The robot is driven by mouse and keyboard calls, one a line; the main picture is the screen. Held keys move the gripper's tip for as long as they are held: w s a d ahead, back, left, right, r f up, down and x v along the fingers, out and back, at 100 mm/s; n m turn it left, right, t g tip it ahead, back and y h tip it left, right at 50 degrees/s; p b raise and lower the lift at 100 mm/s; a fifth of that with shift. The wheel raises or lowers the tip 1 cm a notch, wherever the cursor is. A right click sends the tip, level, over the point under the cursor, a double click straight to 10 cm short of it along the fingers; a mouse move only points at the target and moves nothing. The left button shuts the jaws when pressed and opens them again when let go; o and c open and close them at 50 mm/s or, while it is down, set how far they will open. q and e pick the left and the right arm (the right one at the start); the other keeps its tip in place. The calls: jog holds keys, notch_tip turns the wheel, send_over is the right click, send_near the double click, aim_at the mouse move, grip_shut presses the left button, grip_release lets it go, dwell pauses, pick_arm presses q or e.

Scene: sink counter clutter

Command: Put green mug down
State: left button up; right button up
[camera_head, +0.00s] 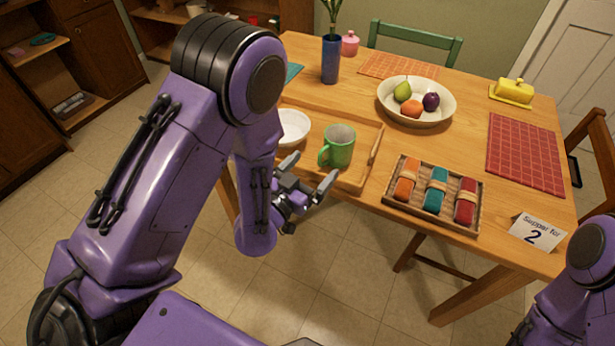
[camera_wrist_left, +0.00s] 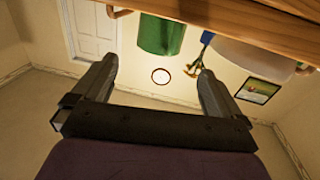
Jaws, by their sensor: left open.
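The green mug (camera_head: 338,147) stands upright on a wooden tray (camera_head: 366,173) at the table's near left, its handle toward the lower left. My left gripper (camera_head: 308,177) is open and empty just in front of the tray, near the table's edge, apart from the mug. In the left wrist view the open fingers (camera_wrist_left: 158,70) show with a gap between them, and the mug (camera_wrist_left: 160,36) is beyond them near the top. A purple arm of mine shows at the lower right in the head view, but its gripper is out of view.
A white bowl (camera_head: 292,127) is beside the mug, partly behind my arm. A fruit bowl (camera_head: 446,112) and blue vase (camera_head: 331,62) stand farther back.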

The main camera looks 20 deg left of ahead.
pick_arm(q)
jog(key=s+a+f+n+g+y, duration=0.2)
jog(key=s+a+f+g, duration=0.2)
jog(key=s+f, duration=0.4)
jog(key=s+a+f+n+g+y, duration=0.3)
jog(key=s+f+g, duration=0.2)
jog(key=f, duration=0.6)
jog(key=s+a+f+n+g, duration=0.1)
jog(key=s+f+g, duration=0.1)
jog(key=s, duration=0.5)
jog(key=s+a+f+n+g+y, duration=0.1)
jog(key=s+a+f+n+g, duration=0.1)
jog(key=s, duration=0.4)
notch_tip(320, 180, down, 3)
jog(key=shift+s+a+r+g+y, duration=0.15)
jog(key=shift+s+a+g+y, duration=0.2)
jog(key=shift+g, duration=0.45)
